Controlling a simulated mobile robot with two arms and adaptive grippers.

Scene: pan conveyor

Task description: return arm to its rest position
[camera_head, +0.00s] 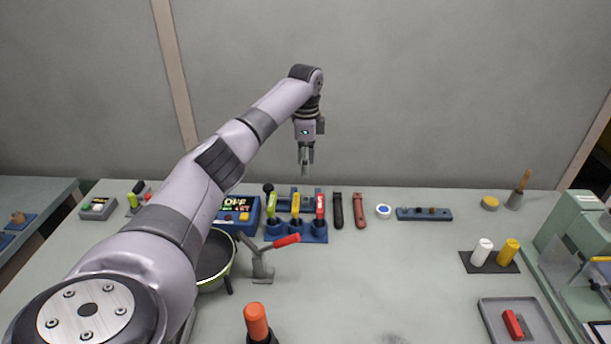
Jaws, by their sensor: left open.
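My left arm comes in from the left and reaches up over the table. My left gripper (306,160) points down above the back of the table, with its fingertips over the blue rack (313,238). It is open, and I see nothing between its fingers. It is clear of the tools in the rack. My right gripper is not in view.
A dark pan (218,257) lies partly hidden behind my left arm. A grey tray (490,319) holds a red piece (513,324).

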